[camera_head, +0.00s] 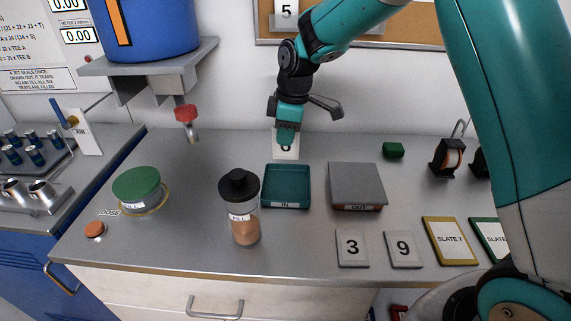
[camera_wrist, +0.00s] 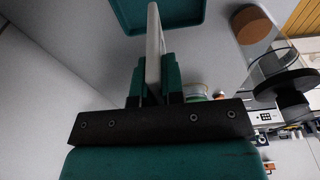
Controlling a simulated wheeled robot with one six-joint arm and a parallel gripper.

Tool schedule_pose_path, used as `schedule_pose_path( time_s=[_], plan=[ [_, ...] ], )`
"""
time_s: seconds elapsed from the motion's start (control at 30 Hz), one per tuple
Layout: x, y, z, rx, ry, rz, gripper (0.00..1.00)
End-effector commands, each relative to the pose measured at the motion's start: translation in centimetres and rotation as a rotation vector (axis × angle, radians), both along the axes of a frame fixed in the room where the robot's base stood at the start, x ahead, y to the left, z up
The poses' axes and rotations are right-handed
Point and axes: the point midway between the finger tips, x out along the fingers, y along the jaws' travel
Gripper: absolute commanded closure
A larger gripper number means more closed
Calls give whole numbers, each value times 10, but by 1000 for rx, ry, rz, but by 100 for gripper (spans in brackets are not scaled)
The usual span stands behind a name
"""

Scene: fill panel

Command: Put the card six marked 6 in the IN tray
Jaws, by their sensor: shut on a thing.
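My gripper (camera_head: 287,140) is shut on a white card (camera_head: 281,153), just behind the green IN tray (camera_head: 286,206). The card's number cannot be read. In the wrist view the card (camera_wrist: 154,40) shows edge-on between the fingers (camera_wrist: 155,85), and the tray (camera_wrist: 158,28) lies beyond it. The IN tray looks empty in the head view. The card is apart from the tray's inside, near its back edge; whether it touches the counter is unclear.
The grey OUT tray (camera_head: 357,184) stands right of the IN tray. A black-lidded jar (camera_head: 244,226) stands front left of it. Cards 3 (camera_head: 352,248) and 9 (camera_head: 403,249) lie at the front edge beside SLATE 7 (camera_head: 450,241). A green block (camera_head: 393,150) is at the back.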

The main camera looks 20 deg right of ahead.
Motion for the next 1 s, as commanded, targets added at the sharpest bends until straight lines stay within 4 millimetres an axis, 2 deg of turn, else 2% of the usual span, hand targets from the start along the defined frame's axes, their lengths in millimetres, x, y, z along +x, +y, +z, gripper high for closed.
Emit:
schedule_pose_path(
  time_s=[0.03, 0.13, 0.37, 0.6, 0.97, 1.0],
  plan=[
    [-1, -1, -12, -2, 6, -1, 100],
    [-1, -1, -32, -1, 4, -2, 100],
    [0, -1, -55, 0, 2, -1, 100],
    [-1, -1, -89, 0, 2, -2, 100],
    [0, -1, -94, 0, -1, -2, 100],
    [0, -1, -95, 0, -1, -2, 89]
  ],
)
